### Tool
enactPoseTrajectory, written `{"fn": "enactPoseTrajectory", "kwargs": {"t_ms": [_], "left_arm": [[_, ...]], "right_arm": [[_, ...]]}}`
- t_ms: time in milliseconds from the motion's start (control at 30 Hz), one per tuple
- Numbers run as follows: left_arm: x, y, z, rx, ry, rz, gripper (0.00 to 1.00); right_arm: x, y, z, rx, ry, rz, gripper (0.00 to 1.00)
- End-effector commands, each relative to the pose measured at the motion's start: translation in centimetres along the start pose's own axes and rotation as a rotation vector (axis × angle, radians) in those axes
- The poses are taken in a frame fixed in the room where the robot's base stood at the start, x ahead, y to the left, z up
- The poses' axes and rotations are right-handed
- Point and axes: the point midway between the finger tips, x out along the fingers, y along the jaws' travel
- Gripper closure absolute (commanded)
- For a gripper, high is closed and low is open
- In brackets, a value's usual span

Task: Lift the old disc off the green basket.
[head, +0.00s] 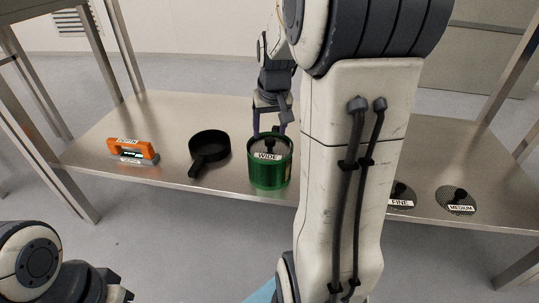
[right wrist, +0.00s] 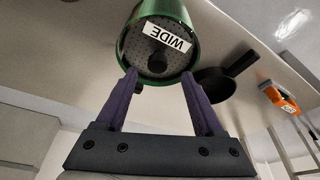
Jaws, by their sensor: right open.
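The green basket (head: 270,180) stands on the steel table near its front edge, at the middle of the head view. It also shows at the top of the right wrist view (right wrist: 187,14). The old disc, a grey perforated plate labelled WIDE (right wrist: 136,44), sits in its mouth with a dark knob (right wrist: 158,61) at its centre. My right gripper (head: 269,131) is above the basket with its fingers apart and empty. In the right wrist view its fingertips (right wrist: 158,75) lie on either side of the knob, and contact cannot be told.
A black pan (head: 209,147) and an orange-handled tool (head: 137,149) lie left of the basket. Discs labelled FINE (head: 401,195) and MEDIUM (head: 457,199) lie to the right, FINE partly behind my right arm. Table legs stand at both sides.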

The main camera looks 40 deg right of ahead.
Motion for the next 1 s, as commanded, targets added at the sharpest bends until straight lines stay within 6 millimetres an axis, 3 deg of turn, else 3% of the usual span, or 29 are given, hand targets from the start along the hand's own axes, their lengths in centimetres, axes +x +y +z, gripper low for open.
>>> {"fn": "enactPoseTrajectory", "kwargs": {"t_ms": [467,767,833,967,1000], "left_arm": [[5.0,-0.4,0.3,0.0,0.0,0.0,0.5],[5.1,-0.4,0.3,0.0,0.0,0.0,0.5],[5.0,-0.4,0.3,0.0,0.0,0.0,0.5],[5.0,-0.4,0.3,0.0,0.0,0.0,0.5],[5.1,-0.4,0.3,0.0,0.0,0.0,0.5]], "right_arm": [[5.0,0.5,0.2,-0.001,0.0,0.0,0.3],[5.2,0.4,0.0,-0.001,0.002,0.0,0.3],[5.2,0.4,0.0,-0.001,0.002,0.0,0.49],[5.2,0.4,0.0,-0.001,0.002,0.0,0.99],[5.2,0.4,0.0,-0.001,0.002,0.0,1.0]]}}
